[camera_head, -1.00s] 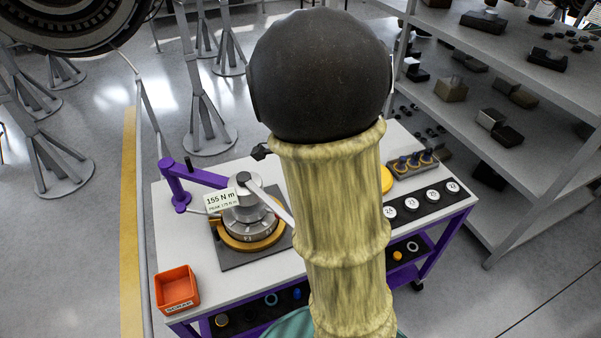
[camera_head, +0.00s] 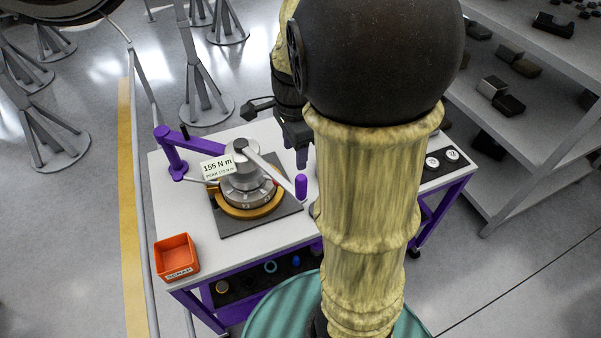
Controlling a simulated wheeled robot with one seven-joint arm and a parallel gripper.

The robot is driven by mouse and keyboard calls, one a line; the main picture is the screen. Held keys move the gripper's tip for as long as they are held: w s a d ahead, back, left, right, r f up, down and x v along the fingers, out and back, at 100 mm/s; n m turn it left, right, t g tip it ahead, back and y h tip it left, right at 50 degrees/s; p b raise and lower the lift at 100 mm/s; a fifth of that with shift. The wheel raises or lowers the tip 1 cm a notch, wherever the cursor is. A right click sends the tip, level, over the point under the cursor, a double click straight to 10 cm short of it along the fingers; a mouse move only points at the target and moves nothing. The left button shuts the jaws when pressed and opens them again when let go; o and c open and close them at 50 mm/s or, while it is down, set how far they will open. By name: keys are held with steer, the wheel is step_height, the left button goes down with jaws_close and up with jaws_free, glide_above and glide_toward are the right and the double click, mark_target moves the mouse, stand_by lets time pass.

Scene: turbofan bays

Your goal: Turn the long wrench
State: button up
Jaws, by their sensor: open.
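The long wrench (camera_head: 267,167) is a grey bar running from the top of a round numbered fixture (camera_head: 247,182) down to the right. An upright purple grip (camera_head: 301,187) stands at its outer end. A display on the fixture reads 155 N m (camera_head: 216,168). My gripper (camera_head: 277,136) is dark, open and empty. It appears above and behind the purple grip, with one finger close over it. I cannot tell whether they touch. My arm hides part of the gripper and the table to its right.
A purple jointed arm (camera_head: 172,155) stands at the table's (camera_head: 212,247) back left. An orange bin (camera_head: 177,256) sits at the front left corner. Numbered round pads (camera_head: 432,162) lie at the right. Grey shelving (camera_head: 555,120) stands at the right, metal stands (camera_head: 205,95) behind.

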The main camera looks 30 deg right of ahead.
steer(key=s+a+f+n+t+b, duration=0.1)
steer(key=s+a+f+n+b, duration=0.1)
steer(key=f+n, duration=0.5)
steer(key=s+a+f+n+t+b, duration=0.1)
steer(key=s+a+f+n+b, duration=0.2)
steer(key=f+n, duration=0.4)
steer(key=a+n+b, duration=0.1)
steer(key=a+n, duration=0.1)
steer(key=n, duration=0.2)
steer(key=shift+a+f+n+b, duration=0.15)
steer(key=shift+a+n+b, duration=0.15)
steer(key=shift+a+b, duration=0.05)
steer(key=c, duration=0.3)
steer(key=shift+w+a, duration=0.1)
